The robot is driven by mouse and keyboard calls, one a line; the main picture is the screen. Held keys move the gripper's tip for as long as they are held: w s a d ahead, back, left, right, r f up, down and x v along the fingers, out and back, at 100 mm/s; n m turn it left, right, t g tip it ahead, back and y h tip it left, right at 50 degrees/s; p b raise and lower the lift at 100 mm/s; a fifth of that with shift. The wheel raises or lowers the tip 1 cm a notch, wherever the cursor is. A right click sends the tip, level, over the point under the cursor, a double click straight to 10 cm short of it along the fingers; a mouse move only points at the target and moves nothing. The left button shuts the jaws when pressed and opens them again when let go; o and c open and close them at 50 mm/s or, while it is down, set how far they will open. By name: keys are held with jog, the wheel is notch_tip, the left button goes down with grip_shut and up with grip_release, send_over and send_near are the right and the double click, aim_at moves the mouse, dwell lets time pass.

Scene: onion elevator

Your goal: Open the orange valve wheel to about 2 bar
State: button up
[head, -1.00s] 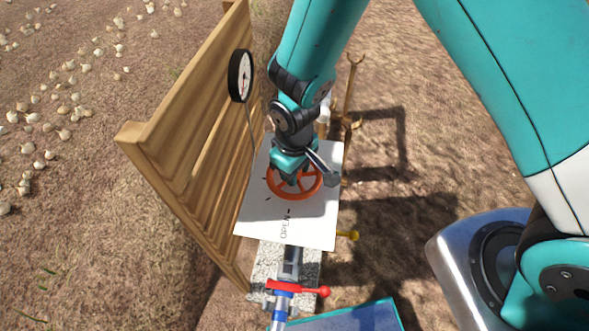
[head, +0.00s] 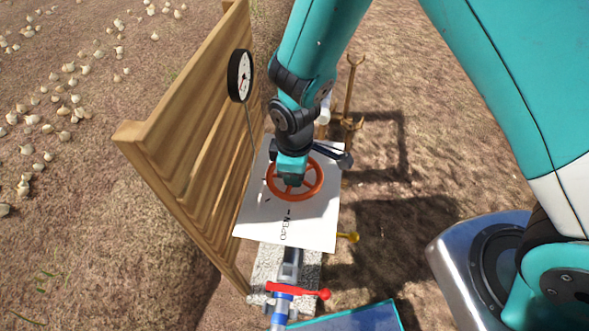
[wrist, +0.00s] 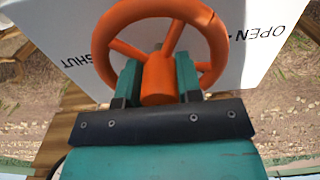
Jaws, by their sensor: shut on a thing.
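The orange valve wheel (head: 318,187) lies on a white panel marked OPEN (head: 305,232). My gripper (head: 291,181) reaches down onto the middle of the wheel. In the wrist view my gripper (wrist: 157,82) has its two teal fingers on either side of the wheel's orange hub (wrist: 157,88), shut on it. Spokes and the far rim of the wheel (wrist: 215,35) show beyond the fingers. The round pressure gauge (head: 243,76) hangs by the wooden boards; its dial is too small to read surely.
A slatted wooden fence (head: 185,130) stands close on the left of the panel. A red lever (head: 297,290) and a yellow handle (head: 348,237) are nearer. A brown post with prongs (head: 352,90) stands behind. Onions lie on the soil at far left.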

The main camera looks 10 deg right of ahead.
jog(key=o, duration=0.7)
jog(key=shift+c, duration=0.2)
jog(key=shift+r, duration=0.15)
notch_tip(320, 180, up, 17)
jog(key=b, duration=0.1)
jog(key=shift+b, duration=0.3)
jog(key=shift+r, duration=0.1)
jog(key=s+d+r+m+y, duration=0.2)
jog(key=s+d+r+m, duration=0.1)
jog(key=s, duration=0.4)
jog(key=s+d+r+m+y, duration=0.2)
jog(key=s+d+r+m, duration=0.1)
jog(key=s+r, duration=0.3)
jog(key=shift+s+d+m, duration=0.15)
jog(key=shift+s+m, duration=0.15)
jog(key=shift+s, duration=0.6)
